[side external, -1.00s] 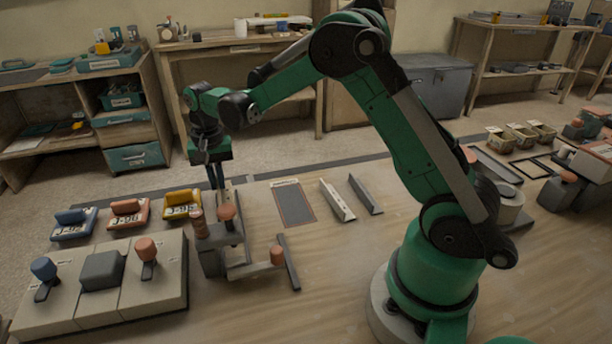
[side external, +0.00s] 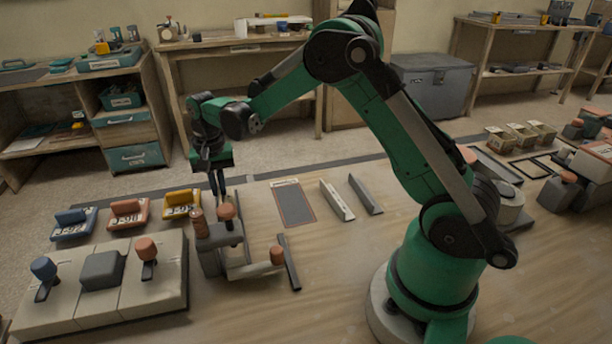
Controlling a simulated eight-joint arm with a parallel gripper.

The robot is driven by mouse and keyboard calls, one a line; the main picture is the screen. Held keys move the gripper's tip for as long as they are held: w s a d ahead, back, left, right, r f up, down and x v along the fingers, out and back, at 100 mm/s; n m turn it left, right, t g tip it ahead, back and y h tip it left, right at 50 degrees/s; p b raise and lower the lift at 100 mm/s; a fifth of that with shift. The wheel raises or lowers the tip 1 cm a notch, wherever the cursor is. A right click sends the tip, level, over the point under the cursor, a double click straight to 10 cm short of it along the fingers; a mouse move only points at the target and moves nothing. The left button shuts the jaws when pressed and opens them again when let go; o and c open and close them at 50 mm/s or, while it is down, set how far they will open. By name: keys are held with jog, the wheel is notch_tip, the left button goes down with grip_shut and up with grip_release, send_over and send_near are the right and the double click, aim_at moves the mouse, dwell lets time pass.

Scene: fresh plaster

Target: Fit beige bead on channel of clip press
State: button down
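The clip press (side external: 210,262) is a grey block with reddish-brown knobs on top and a low frame reaching right to a dark bar. I cannot make out its channel clearly. My gripper (side external: 217,192) points down just behind the press, with its fingertips close to the press's knobs. Its fingers are thin and dark, and I cannot tell whether they hold anything. A pale angled strip (side external: 337,200), which may be the beige bead, lies on the table right of the press. A grey strip (side external: 366,195) lies beside it.
A dark flat panel (side external: 294,204) lies behind the press. Blue, red and yellow labelled holders (side external: 128,216) stand at the left, behind a pale block with knobs (side external: 60,305). Small bins (side external: 520,135) stand at the far right. The front middle of the table is clear.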

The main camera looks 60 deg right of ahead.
jog(key=shift+f, duration=0.4)
dwell(0.3)
jog(key=shift+f, duration=0.6)
jog(key=shift+f, duration=0.1)
dwell(0.4)
jog(key=c, duration=0.6)
grip_release()
jog(key=shift+o, duration=0.2)
jog(key=shift+r, duration=3.5)
